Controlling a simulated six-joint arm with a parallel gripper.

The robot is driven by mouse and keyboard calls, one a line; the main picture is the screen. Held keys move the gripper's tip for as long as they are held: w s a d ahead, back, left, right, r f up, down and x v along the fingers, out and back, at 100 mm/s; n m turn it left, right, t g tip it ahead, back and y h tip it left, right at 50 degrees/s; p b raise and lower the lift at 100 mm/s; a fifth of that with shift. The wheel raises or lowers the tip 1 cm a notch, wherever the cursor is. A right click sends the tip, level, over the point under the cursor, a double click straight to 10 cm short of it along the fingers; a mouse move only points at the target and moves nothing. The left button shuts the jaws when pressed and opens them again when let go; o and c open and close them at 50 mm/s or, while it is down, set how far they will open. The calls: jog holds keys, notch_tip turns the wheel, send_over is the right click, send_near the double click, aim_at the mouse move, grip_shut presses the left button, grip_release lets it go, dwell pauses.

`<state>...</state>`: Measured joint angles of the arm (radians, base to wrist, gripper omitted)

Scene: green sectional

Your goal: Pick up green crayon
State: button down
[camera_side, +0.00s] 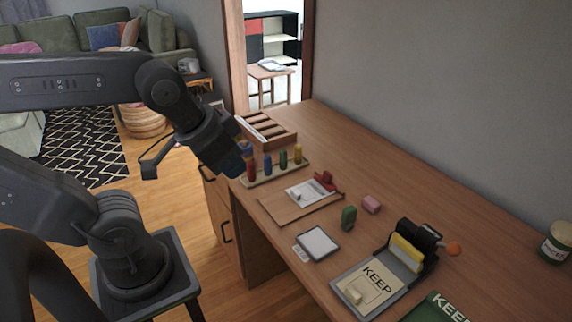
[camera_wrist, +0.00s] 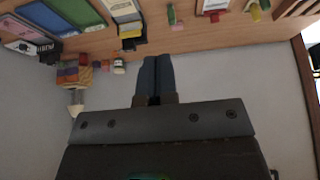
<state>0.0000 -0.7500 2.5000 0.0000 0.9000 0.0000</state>
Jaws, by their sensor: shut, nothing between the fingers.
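The green crayon (camera_side: 283,160) stands upright in a light wooden holder (camera_side: 262,182) on the desk in the side view. A red crayon (camera_side: 251,169) and a blue crayon (camera_side: 268,163) stand to its left, and a yellow crayon (camera_side: 298,153) to its right. My gripper (camera_side: 245,149) is up and left of the holder in the side view, apart from the green crayon. In the wrist view my gripper's blue-grey fingers (camera_wrist: 155,62) are shut together with nothing between them. I cannot make out the green crayon in the wrist view.
A wooden slotted tray (camera_side: 270,130) lies behind the holder. In front are a board with a white card (camera_side: 306,190), a green block (camera_side: 349,217), a pink block (camera_side: 371,204), a white pad (camera_side: 318,243) and a KEEP stamp set (camera_side: 378,282).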

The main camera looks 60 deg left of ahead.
jog(key=c, duration=1.9)
grip_release()
jog(key=o, duration=1.2)
jog(key=shift+c, duration=0.2)
